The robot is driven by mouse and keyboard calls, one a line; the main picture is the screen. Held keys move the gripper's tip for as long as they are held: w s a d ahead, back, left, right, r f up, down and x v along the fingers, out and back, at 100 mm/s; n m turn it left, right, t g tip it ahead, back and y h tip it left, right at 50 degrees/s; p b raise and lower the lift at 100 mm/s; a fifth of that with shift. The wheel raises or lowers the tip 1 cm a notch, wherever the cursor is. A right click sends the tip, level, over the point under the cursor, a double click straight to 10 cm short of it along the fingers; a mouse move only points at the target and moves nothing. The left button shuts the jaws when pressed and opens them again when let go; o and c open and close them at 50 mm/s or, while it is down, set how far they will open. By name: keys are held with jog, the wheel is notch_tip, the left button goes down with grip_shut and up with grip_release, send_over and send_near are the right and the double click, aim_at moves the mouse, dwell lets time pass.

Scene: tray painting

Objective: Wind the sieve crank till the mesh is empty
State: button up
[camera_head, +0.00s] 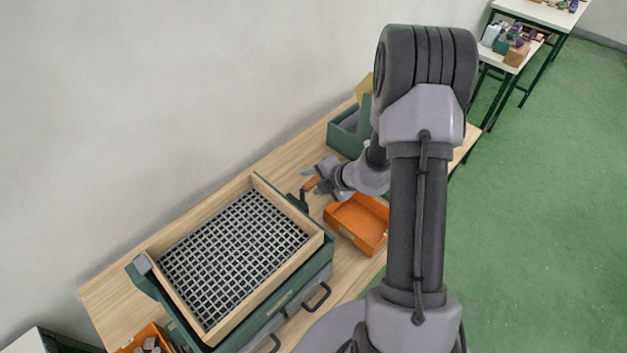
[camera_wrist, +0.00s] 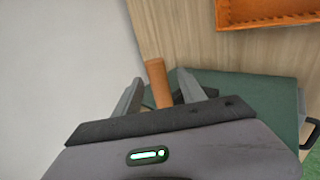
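The sieve is a wooden frame (camera_head: 290,212) around a grey mesh (camera_head: 235,255), set on a green box (camera_head: 300,282). I see no loose pieces on the mesh. The crank (camera_head: 298,200) sticks out at the sieve's far right corner, with a brown handle (camera_head: 311,184). My gripper (camera_head: 316,178) is at this handle. In the wrist view the handle (camera_wrist: 157,80) stands between my two fingers (camera_wrist: 160,85), with narrow gaps showing at its sides. The fingers look open around it, not pressed on it.
An orange tray (camera_head: 358,222) lies on the wooden table (camera_head: 350,275) right of the crank. A green bin (camera_head: 345,137) stands behind it. An orange bin (camera_head: 131,346) with grey pieces is at the lower left. My arm hides the table's right part.

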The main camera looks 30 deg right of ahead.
jog(key=shift+o, duration=1.1)
jog(key=p+v, duration=0.5)
jog(key=v, duration=0.3)
